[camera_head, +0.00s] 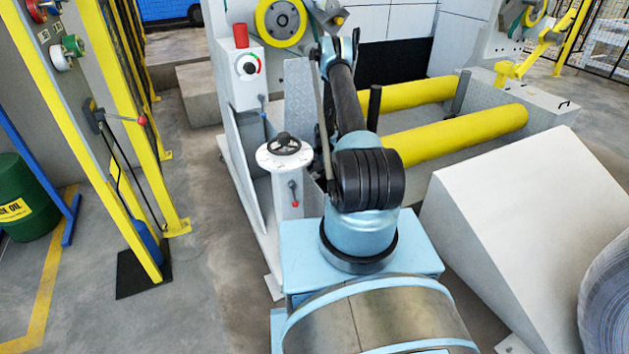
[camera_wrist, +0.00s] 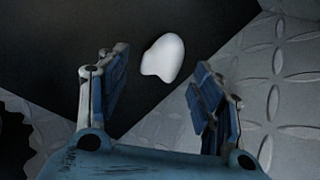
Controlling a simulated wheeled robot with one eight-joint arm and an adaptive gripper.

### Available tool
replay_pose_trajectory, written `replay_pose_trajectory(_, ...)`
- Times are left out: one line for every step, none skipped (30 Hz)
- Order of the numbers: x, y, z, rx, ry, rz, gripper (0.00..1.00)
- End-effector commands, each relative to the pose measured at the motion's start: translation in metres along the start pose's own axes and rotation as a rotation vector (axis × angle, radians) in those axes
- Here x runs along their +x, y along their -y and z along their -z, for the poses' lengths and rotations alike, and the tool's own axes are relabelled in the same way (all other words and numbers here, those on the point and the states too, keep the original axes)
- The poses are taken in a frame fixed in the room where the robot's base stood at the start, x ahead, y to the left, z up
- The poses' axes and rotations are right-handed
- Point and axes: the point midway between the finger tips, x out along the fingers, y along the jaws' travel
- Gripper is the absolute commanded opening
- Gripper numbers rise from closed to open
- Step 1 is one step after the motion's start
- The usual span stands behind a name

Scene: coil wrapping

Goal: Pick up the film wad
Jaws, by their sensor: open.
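A small white rounded lump, which looks like the film wad (camera_wrist: 163,58), shows in the wrist view between and beyond my fingertips. It lies on or over a dark surface, near the edge where grey tread plate begins. My gripper (camera_wrist: 158,88) is open with both blue fingers spread, one on each side of the wad in the picture. Nothing is between the finger pads, and I cannot tell the remaining distance to the wad. In the head view the wad cannot be made out, and my arm hides the gripper.
Grey tread plate (camera_wrist: 285,65) lies right of the wad. The head view shows two yellow rollers (camera_head: 455,133), a white pedestal with a handwheel (camera_head: 284,144), a control box with a red top (camera_head: 241,75), and a grey sloped block (camera_head: 525,215). Open floor (camera_head: 215,270) is at the left.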

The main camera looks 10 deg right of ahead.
Motion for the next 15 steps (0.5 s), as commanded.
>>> replay_pose_trajectory(0.007,-0.001,0.001,0.000,0.000,0.000,0.60)
replay_pose_trajectory(0.010,-0.001,0.001,0.000,0.000,0.000,0.60)
replay_pose_trajectory(0.015,0.000,0.001,0.000,0.000,0.000,0.60)
replay_pose_trajectory(0.018,0.000,0.001,0.000,0.000,0.000,0.60)
replay_pose_trajectory(0.020,-0.001,0.001,0.000,0.000,0.000,0.60)
replay_pose_trajectory(0.023,-0.001,0.001,0.000,0.000,0.000,0.60)
replay_pose_trajectory(0.024,-0.001,0.001,0.000,0.000,0.000,0.60)
replay_pose_trajectory(0.025,-0.001,0.001,0.000,0.000,0.000,0.60)
replay_pose_trajectory(0.027,-0.001,0.001,0.000,0.000,0.000,0.60)
replay_pose_trajectory(0.027,-0.001,0.001,0.000,0.000,0.000,0.60)
replay_pose_trajectory(0.028,-0.001,0.001,0.000,0.000,0.000,0.60)
replay_pose_trajectory(0.028,-0.001,0.001,0.000,0.000,0.000,0.60)
replay_pose_trajectory(0.028,-0.001,0.001,0.000,0.000,0.000,0.60)
replay_pose_trajectory(0.028,-0.001,0.001,0.000,0.000,0.000,0.60)
replay_pose_trajectory(0.028,-0.001,0.001,0.000,0.000,0.000,0.60)
